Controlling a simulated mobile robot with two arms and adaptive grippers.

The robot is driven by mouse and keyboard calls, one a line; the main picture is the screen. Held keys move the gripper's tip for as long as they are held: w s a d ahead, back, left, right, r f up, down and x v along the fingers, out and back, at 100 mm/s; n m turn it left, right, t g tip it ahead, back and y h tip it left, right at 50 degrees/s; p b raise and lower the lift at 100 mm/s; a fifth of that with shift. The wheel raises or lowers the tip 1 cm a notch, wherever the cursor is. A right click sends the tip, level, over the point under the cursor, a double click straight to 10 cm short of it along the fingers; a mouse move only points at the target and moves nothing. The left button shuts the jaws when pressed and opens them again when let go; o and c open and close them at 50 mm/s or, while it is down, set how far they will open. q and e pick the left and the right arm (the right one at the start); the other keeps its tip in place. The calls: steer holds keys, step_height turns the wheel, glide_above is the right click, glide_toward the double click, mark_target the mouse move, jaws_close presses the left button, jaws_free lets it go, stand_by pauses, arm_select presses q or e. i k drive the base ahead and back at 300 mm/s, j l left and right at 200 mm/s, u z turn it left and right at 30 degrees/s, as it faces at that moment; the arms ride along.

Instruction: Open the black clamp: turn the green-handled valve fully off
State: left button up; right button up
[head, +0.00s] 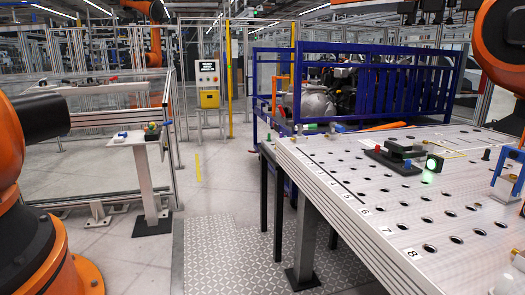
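A black clamp-like device (398,157) with a small red part sits on the perforated work table (345,205) at the right. At its right end is a dark block with a bright, green-tinged round face (432,163); I cannot tell whether this is a valve or a lamp. A small green piece (311,127) stands at the table's far left edge. Small green and red parts (152,128) show on a white stand at the left. None of these is clearly a valve handle. Neither of my grippers can be made out.
A blue frame cage (375,80) holding a metal drive unit (312,103) stands behind the table. A blue bracket (510,175) is at the table's right. Orange arm parts (50,245) fill the left edge. The floor (205,185) between stand and table is clear.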

mark_target(300, 127)
steer(key=i+j+z, duration=0.3)
steer(key=i, duration=0.15)
steer(key=i+j+z, duration=0.25)
steer(key=i+j+u, duration=0.3)
steer(key=i, duration=0.15)
steer(key=i+u, duration=0.3)
steer(key=i, duration=0.2)
